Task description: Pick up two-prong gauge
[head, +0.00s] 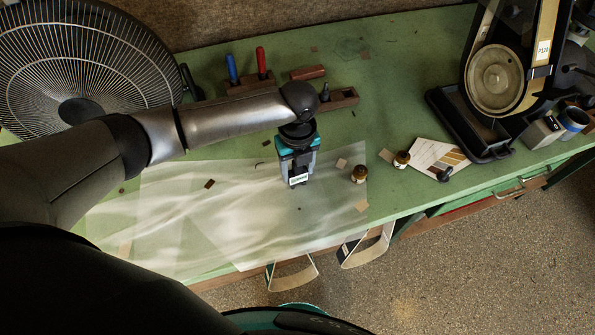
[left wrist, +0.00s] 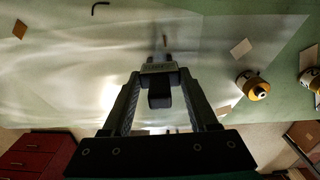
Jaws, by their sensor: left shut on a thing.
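My left gripper (head: 298,176) points down over the pale translucent sheet near the front edge of the green bench. In the left wrist view its two dark fingers (left wrist: 160,76) close in on a small dark piece (left wrist: 159,98), which I take to be the two-prong gauge. A blurred shadow falls on the sheet just beyond the fingertips. My right gripper is not in view.
Two small brown-capped jars (head: 360,174) (head: 401,160) stand right of the gripper. Behind it are wooden tool blocks (head: 338,98) and a round fan (head: 78,70). A dark machine (head: 500,95) stands at the right. Two curved strips (head: 368,246) hang at the front edge.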

